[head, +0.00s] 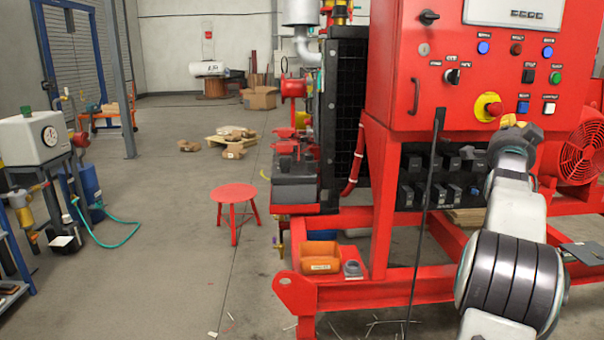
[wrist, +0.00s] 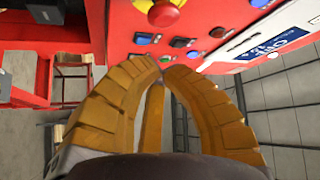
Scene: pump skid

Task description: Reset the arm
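My arm rises at the right of the head view, in front of the red control panel (head: 452,60). My gripper (wrist: 165,67) shows in the wrist view with curved yellow-brown fingers whose tips come together. Nothing shows between the tips. A yellow-brown strip lies between the fingers lower down; I cannot tell whether it is a third finger. The red emergency stop button (head: 488,107) on its yellow collar is near my gripper in the head view; it also shows at the top of the wrist view (wrist: 163,12). I cannot tell how far the fingertips are from the panel.
Below the panel is the red skid frame (head: 350,292), with an orange bin (head: 321,257) on it. A thin black rod (head: 428,215) stands before the panel. A red stool (head: 236,196) stands left of the skid. A gauge unit (head: 35,140) is at far left. Floor between is open.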

